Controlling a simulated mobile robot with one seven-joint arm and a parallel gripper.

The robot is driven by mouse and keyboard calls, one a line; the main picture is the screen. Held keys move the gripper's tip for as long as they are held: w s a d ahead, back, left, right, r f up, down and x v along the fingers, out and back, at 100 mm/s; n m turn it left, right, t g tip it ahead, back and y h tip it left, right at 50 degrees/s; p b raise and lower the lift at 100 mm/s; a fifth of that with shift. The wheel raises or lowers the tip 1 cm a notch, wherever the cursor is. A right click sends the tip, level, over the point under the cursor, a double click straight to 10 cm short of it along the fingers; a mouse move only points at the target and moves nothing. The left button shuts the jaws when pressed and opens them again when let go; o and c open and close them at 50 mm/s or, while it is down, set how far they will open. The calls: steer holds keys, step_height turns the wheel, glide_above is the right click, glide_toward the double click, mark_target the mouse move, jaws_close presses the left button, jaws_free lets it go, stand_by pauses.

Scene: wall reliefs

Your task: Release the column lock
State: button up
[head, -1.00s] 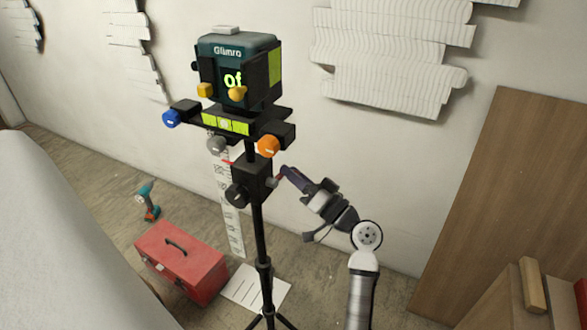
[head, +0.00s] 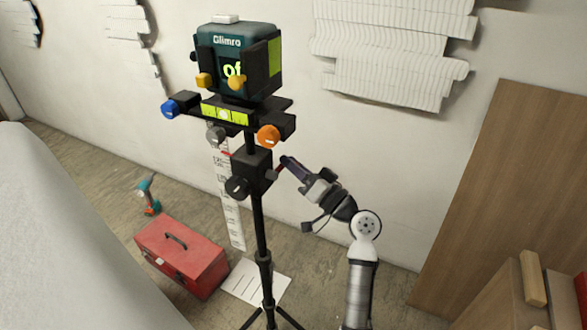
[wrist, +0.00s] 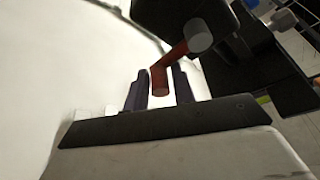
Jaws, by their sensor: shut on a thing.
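The column lock is a short red lever (wrist: 160,76) on a round grey hub (wrist: 199,35), at the side of a black clamp block. My gripper (wrist: 161,90) is shut on the lever, one dark finger on each side of it. In the head view the black block (head: 250,170) sits on the black tripod column (head: 258,222), with the grey hub (head: 270,175) at its right. My gripper (head: 286,162) reaches it from the right. Its fingers hide much of the lever.
A green box device (head: 238,60) with a lit display tops the tripod, above a yellow-green level strip (head: 225,113) and blue, grey and orange knobs. A red toolbox (head: 182,260) stands at lower left. A brown board (head: 500,190) leans at right.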

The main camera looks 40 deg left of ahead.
steer(key=shift+f+n+g+b, duration=0.2)
steer(key=shift+n+g+b, duration=0.2)
steer(key=shift+b, duration=0.6)
steer(key=shift+r, duration=0.3)
steer(key=o, duration=0.8)
steer(key=shift+d, duration=0.15)
steer(key=b+v, duration=0.4)
steer(key=v, duration=0.9)
steer(key=shift+d+f+b, duration=0.15)
steer(key=shift+d+b, duration=0.1)
steer(key=shift+b, duration=0.05)
